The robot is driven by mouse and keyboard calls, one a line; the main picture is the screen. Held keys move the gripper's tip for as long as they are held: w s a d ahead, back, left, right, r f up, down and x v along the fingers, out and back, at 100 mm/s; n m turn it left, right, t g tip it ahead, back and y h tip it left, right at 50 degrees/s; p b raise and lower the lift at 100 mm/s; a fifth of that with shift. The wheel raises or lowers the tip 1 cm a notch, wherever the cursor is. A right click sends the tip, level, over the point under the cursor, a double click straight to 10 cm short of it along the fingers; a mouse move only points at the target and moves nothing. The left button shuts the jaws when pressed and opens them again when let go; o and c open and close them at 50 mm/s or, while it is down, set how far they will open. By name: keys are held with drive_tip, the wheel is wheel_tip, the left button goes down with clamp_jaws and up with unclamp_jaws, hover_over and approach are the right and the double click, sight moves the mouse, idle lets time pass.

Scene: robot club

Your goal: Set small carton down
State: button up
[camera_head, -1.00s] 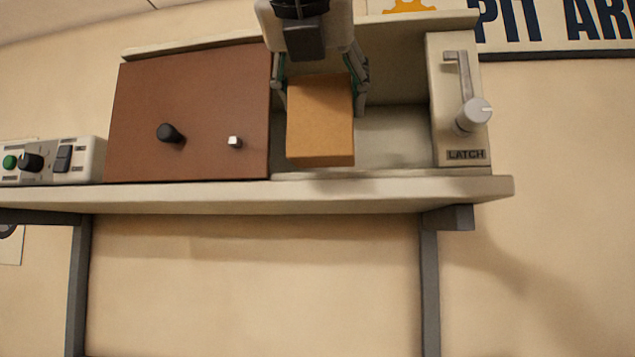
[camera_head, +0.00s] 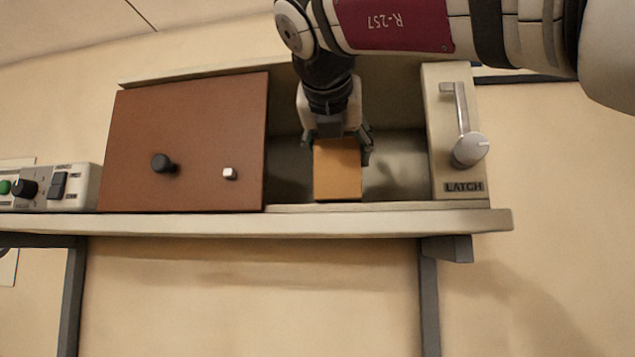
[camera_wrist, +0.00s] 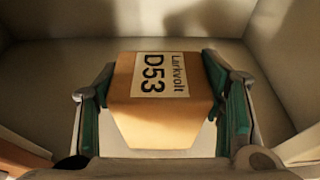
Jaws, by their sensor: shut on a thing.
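The small carton (camera_head: 337,172) is an orange-brown box in the open bay of the wall cabinet, between the brown panel and the latch post. In the wrist view the carton (camera_wrist: 165,118) carries a white label reading "Larkvolt D53". My gripper (camera_head: 337,150) is shut on it, one green-padded finger on each side; the fingers also show in the wrist view (camera_wrist: 163,105). The carton's lower edge looks close to the bay floor (camera_head: 395,197). I cannot tell whether it touches.
A brown sliding panel (camera_head: 190,140) with a black knob stands left of the bay. A post (camera_head: 455,130) with a lever and the word LATCH stands right. A control box (camera_head: 60,187) sits far left. Free bay room lies right of the carton.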

sight(340, 159)
drive_tip(key=w, duration=0.3)
drive_tip(key=shift+w+d+p, duration=0.2)
drive_tip(key=shift+d+p, duration=0.15)
drive_tip(key=shift+p, duration=0.05)
drive_tip(key=shift+w+f, duration=0.1)
drive_tip(key=shift+w, duration=0.15)
drive_tip(key=shift+s+f, duration=0.15)
drive_tip(key=shift+w+f, duration=0.1)
drive_tip(key=shift+w, duration=0.1)
drive_tip(key=o, duration=1.4)
drive_tip(key=shift+s, duration=0.1)
drive_tip(key=v, duration=1.2)
